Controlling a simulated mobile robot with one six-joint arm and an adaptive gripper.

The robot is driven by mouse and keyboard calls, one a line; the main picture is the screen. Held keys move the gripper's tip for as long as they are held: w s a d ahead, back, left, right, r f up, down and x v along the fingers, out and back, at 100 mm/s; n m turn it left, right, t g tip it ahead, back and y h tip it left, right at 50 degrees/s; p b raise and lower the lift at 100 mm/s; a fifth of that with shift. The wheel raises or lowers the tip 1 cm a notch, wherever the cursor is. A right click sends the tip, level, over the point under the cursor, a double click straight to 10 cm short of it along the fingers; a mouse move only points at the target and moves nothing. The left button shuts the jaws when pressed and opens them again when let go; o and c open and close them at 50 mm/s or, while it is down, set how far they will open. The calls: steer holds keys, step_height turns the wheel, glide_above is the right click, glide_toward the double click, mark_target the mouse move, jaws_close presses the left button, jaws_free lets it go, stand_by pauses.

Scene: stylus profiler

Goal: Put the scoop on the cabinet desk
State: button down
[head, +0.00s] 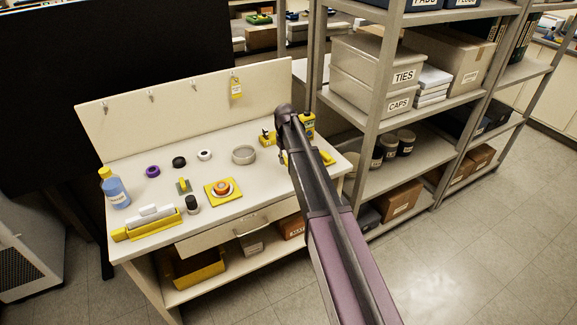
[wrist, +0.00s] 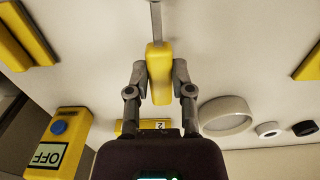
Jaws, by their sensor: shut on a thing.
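My gripper (wrist: 160,88) is shut on a yellow handle with a thin grey shaft (wrist: 156,70), which I take for the scoop. The shaft runs out of the top of the wrist view, so its far end is hidden. The gripper is over a white desk top (wrist: 225,60), with a drawer and an open lower shelf in the head view (head: 140,205); this seems to be the cabinet desk. In the head view my arm covers the gripper and most of what it holds. I cannot tell whether the held thing touches the desk.
A yellow box marked OFF with a blue button (wrist: 60,145), a grey ring (wrist: 225,115) and a small yellow block (wrist: 140,126) are near the gripper. A blue bottle (head: 115,188) and yellow tray (head: 222,191) stand left. Metal shelving (head: 375,130) rises at right.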

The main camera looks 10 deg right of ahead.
mark_target(286, 159)
steer(key=shift+f+b, duration=1.8)
steer(key=shift+f, duration=0.15)
steer(key=c, duration=0.5)
jaws_free()
steer(key=shift+r, duration=0.2)
step_height(286, 159, up, 12)
steer(key=p, duration=1.2)
